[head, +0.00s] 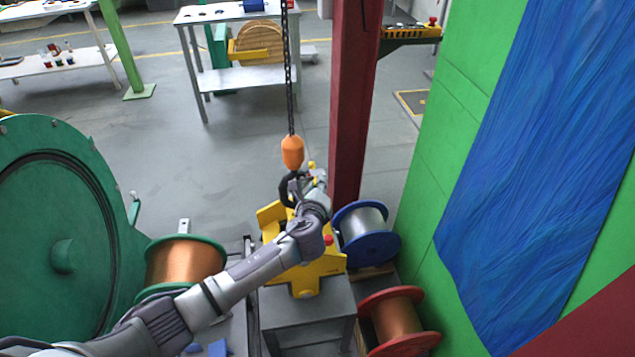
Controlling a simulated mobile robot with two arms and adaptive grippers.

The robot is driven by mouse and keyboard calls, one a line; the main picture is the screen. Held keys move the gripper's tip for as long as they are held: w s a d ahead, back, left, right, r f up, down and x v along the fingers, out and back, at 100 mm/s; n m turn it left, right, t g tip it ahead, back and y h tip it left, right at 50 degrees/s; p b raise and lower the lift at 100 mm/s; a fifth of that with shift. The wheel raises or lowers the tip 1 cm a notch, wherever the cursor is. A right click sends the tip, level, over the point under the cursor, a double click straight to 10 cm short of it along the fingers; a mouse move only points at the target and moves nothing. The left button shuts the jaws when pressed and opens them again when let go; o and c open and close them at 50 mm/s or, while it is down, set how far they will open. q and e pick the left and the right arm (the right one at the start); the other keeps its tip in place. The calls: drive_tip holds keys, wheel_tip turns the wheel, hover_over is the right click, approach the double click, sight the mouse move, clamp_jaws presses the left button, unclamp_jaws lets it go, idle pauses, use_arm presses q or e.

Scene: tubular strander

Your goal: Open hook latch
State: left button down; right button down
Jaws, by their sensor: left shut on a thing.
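A dark crane hook (287,188) hangs below an orange hook block (292,152) on a chain (289,80). My left arm reaches in from the lower left, and my left gripper (306,180) is at the right side of the hook. It is shut at the hook's latch. The latch itself is mostly hidden by my fingers and too small to tell how far it stands open. My right gripper is not in view.
A yellow fixture (322,267) stands on a grey stand just below the hook. Blue-rimmed (366,231) and red-rimmed (398,322) spools lie to its right. A dark red post (353,100) rises close behind. A green machine wheel (60,210) is at left. Open floor lies beyond.

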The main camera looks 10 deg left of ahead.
use_arm(q)
drive_tip(key=shift+r+m+p, duration=0.25)
drive_tip(key=shift+m+p, duration=0.15)
drive_tip(key=shift+p, duration=0.15)
drive_tip(key=shift+f+m+g+p, duration=0.3)
drive_tip(key=shift+f+p, duration=0.05)
drive_tip(key=shift+f, duration=0.15)
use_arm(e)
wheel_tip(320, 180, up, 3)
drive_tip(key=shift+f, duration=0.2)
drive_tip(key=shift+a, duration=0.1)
use_arm(q)
drive_tip(key=c, duration=1.1)
unclamp_jaws()
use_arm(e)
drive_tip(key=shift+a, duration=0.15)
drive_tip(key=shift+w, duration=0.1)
use_arm(q)
drive_tip(key=v, duration=1.2)
drive_tip(key=shift+d, duration=0.15)
